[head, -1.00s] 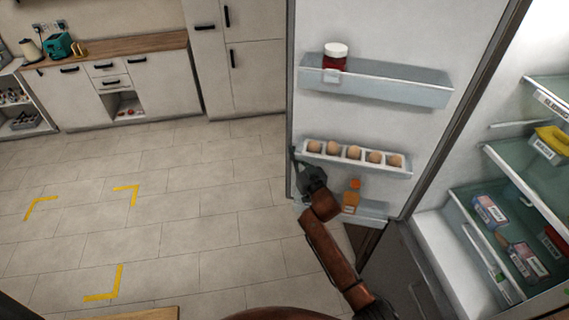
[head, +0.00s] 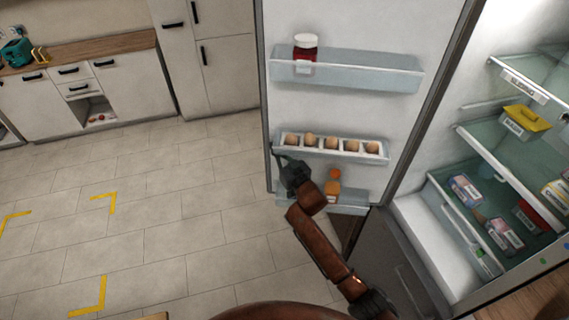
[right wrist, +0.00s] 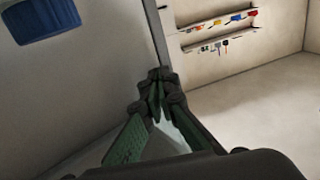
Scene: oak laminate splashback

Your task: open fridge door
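The fridge door (head: 345,25) stands wide open, its inner side facing me, with bins holding a red jar (head: 305,55), a row of eggs (head: 331,143) and an orange-capped bottle (head: 333,186). The fridge interior (head: 420,215) is exposed on the right. My right gripper (head: 284,160) is at the inner face of the door, close to its free left edge, beside the egg bin. In the right wrist view its fingertips (right wrist: 157,82) come together by the door's edge strip (right wrist: 157,35); I see nothing clearly gripped, and contact is unclear. My left gripper is out of view.
Fridge shelves (head: 500,158) hold a yellow-lidded tub (head: 524,122) and several packs. Tiled floor (head: 180,230) with yellow corner marks (head: 92,297) is free on the left. Counter cabinets (head: 130,95) stand at the back. A blue round object (right wrist: 42,20) shows in the wrist view.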

